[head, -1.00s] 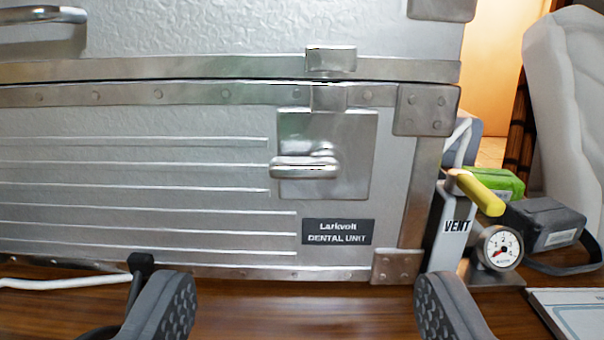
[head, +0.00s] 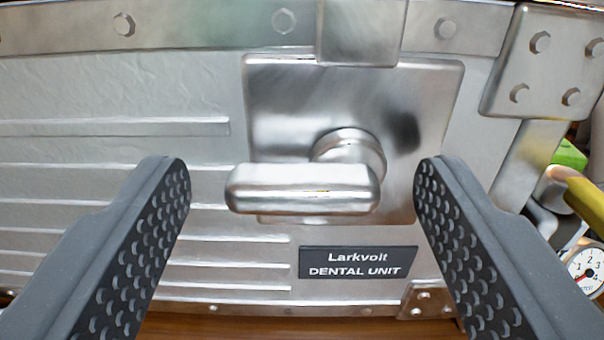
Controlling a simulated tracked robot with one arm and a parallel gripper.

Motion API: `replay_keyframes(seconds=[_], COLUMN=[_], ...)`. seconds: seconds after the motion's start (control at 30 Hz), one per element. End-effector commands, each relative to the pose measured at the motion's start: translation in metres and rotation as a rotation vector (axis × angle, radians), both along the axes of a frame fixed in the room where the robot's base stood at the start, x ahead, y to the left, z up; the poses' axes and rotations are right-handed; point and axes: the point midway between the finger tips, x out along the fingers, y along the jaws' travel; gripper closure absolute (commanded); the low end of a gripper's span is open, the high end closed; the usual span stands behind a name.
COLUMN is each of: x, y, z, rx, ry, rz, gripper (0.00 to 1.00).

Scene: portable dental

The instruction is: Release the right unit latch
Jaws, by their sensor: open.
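The right unit latch (head: 300,191) is a shiny metal bar handle lying horizontal on a round hub. It sits on a square metal plate (head: 270,95) on the front of the silver dental unit case (head: 110,95). A metal tab (head: 360,30) comes down from above onto the plate's top edge. My gripper (head: 302,185) is open, with one dark ridged finger left of the latch and one right of it. The fingers look apart from the handle; the exact depth gap is hard to tell.
A black label (head: 357,262) reading "Larkvolt DENTAL UNIT" is below the latch. At the right are a riveted corner bracket (head: 550,65), a yellow lever (head: 586,200) and a round gauge (head: 586,270). A strip of wooden table (head: 240,328) shows at the bottom.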

Motion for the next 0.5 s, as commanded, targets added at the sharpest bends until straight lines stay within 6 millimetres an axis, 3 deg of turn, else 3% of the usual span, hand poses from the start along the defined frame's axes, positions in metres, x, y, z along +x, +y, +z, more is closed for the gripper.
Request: replay_keyframes(seconds=[0.23, 0.27, 0.4, 0.5], x=[0.0004, 0.0004, 0.0003, 0.0003], y=[0.0001, 0.0001, 0.0, 0.0001], z=[-0.0004, -0.0005, -0.0008, -0.001], rx=[0.001, 0.001, 0.001, 0.0], ry=[0.001, 0.001, 0.002, 0.002], rz=[0.0, 0.0, 0.0, 0.0], gripper=[0.36, 0.42, 0.81, 0.81])
